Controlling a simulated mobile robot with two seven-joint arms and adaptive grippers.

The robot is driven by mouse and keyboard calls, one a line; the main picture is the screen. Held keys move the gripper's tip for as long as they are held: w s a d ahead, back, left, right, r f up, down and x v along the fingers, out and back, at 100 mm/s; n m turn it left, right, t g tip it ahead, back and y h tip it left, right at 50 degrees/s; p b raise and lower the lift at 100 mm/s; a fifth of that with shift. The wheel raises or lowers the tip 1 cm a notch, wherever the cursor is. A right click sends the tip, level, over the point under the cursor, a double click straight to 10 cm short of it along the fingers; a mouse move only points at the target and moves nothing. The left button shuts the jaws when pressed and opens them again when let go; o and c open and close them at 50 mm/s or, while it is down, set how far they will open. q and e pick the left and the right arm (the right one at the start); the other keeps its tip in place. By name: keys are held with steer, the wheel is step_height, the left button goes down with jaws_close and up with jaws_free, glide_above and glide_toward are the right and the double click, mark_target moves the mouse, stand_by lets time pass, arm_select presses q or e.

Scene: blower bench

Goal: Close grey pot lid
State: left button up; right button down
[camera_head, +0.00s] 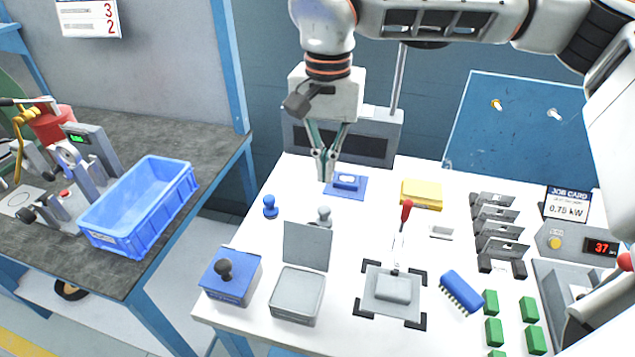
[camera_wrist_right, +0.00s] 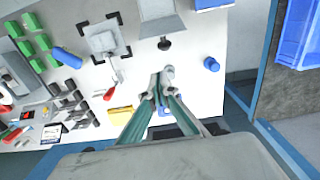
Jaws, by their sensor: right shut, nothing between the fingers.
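The grey pot (camera_head: 297,296) is a square box at the front of the white table. Its flat grey lid (camera_head: 306,246) stands upright at the pot's back edge, so the pot is open. The lid also shows at the top of the right wrist view (camera_wrist_right: 161,27). A small grey knob (camera_head: 324,215) shows just behind the lid; I cannot tell if it is fixed to it. My right gripper (camera_head: 325,174) points down, shut and empty, behind and apart from the lid. Its fingers also show in the right wrist view (camera_wrist_right: 162,80). My left gripper is not in view.
A blue pot with a dark knob (camera_head: 230,277) stands left of the grey pot. A blue knob piece (camera_head: 269,206) stands behind it. A red-handled fixture (camera_head: 395,291) is at right. A yellow block (camera_head: 421,194) lies farther back. A blue crate (camera_head: 140,205) sits on the left bench.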

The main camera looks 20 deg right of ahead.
mark_target(310, 241)
steer(key=s+a+f, duration=0.2)
steer(key=s+f, duration=0.1)
steer(key=f, duration=0.4)
steer(key=shift+f, duration=0.35)
steer(key=shift+s+a, duration=0.1)
steer(key=shift+s, duration=0.05)
